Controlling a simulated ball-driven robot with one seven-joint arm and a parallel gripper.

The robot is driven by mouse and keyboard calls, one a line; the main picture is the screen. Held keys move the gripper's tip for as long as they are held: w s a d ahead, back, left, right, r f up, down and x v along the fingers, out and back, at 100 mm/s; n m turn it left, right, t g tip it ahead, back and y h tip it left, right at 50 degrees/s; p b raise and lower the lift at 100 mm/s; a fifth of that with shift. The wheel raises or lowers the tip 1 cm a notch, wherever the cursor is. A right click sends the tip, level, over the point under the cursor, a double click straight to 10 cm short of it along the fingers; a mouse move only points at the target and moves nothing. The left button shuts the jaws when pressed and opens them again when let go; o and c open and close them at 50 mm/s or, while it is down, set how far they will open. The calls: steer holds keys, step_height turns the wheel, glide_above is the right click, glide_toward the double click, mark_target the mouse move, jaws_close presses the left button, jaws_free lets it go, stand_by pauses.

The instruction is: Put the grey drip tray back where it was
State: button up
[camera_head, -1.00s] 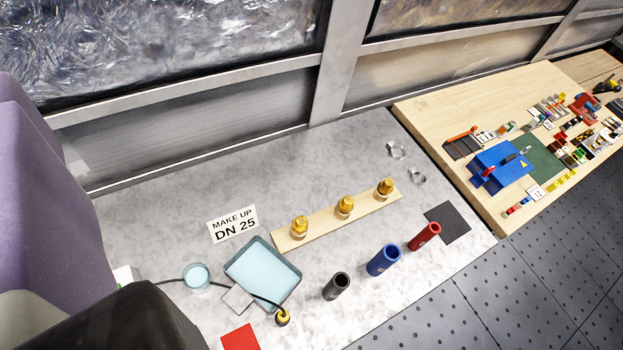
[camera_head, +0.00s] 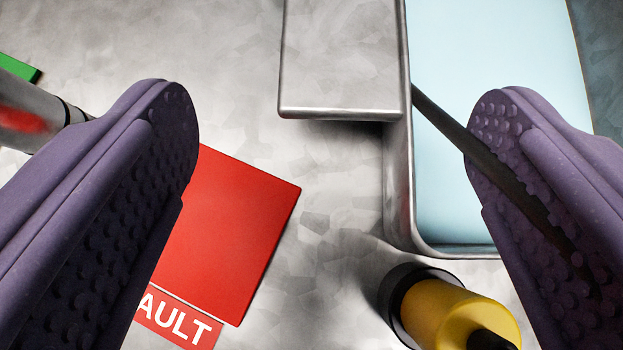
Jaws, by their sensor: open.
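The grey drip tray (camera_head: 399,190) lies on the metal bench at the upper right, with a pale blue inside. Its flat square grip tab (camera_head: 340,60) sticks out to the left from the tray's side. My gripper (camera_head: 333,100) is open and empty, with one purple finger on each side of the picture. The tab lies between the fingers in the picture, and I see no contact with it. The right finger covers part of the tray.
A red card (camera_head: 228,230) with letters "AULT" lies by the left finger. A yellow and black fitting (camera_head: 440,310) stands close to the tray's near edge. A grey cylinder with a red patch (camera_head: 30,120) and a green edge (camera_head: 18,68) show at the left.

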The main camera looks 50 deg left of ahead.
mark_target(345, 56)
steer(key=shift+w+d+b+x, duration=0.1)
steer(key=shift+b+x, duration=0.45)
steer(key=shift+x, duration=1.4)
steer(key=shift+w+d+b+x, duration=0.1)
steer(key=shift+b+x, duration=0.4)
steer(key=shift+x, duration=1.5)
